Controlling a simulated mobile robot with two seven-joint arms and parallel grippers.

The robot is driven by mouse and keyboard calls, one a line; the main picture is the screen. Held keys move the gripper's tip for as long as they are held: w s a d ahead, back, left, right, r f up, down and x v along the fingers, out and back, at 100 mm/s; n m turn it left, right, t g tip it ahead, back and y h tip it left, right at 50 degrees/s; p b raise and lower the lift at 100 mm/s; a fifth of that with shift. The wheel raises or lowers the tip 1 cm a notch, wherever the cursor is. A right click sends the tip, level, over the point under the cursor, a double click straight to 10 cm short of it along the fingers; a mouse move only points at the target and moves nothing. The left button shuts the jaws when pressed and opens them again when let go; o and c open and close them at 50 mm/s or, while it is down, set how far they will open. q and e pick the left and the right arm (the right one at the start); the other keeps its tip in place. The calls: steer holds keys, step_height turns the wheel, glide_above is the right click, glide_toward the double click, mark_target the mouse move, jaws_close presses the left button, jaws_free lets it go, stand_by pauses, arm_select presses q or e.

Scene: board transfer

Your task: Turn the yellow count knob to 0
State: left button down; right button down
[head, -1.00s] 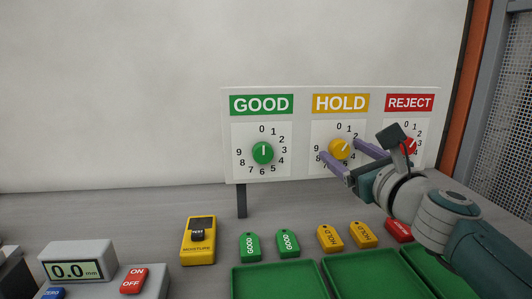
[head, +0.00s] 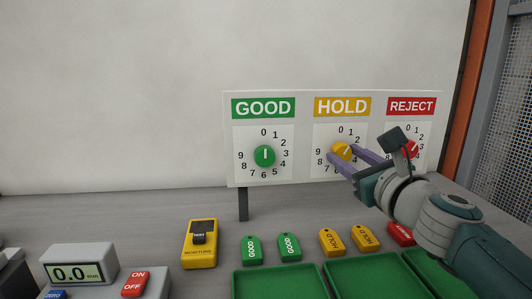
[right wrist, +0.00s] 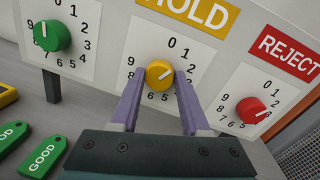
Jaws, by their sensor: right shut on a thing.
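The yellow count knob (head: 341,151) sits on the dial under the HOLD label of the white board. Its white mark points up and to the right, roughly toward 1 or 2. In the right wrist view the knob (right wrist: 159,74) sits between the two purple fingertips. My right gripper (head: 345,154) is shut on the knob, one finger on each side; it also shows in the right wrist view (right wrist: 158,80). The fingers hide some of the dial's lower numbers. My left gripper is out of view.
The green knob (head: 264,156) under GOOD has its mark upright at 0. The red knob (right wrist: 251,110) under REJECT is close to my right gripper. Green trays (head: 279,271), tags and a yellow moisture meter (head: 199,252) lie on the bench below.

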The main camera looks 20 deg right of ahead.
steer(key=shift+n, duration=1.6)
steer(key=shift+n+g+p, duration=0.3)
steer(key=shift+n+p, duration=0.15)
steer(key=shift+n, duration=0.85)
steer(key=shift+c, duration=1.9)
jaws_free()
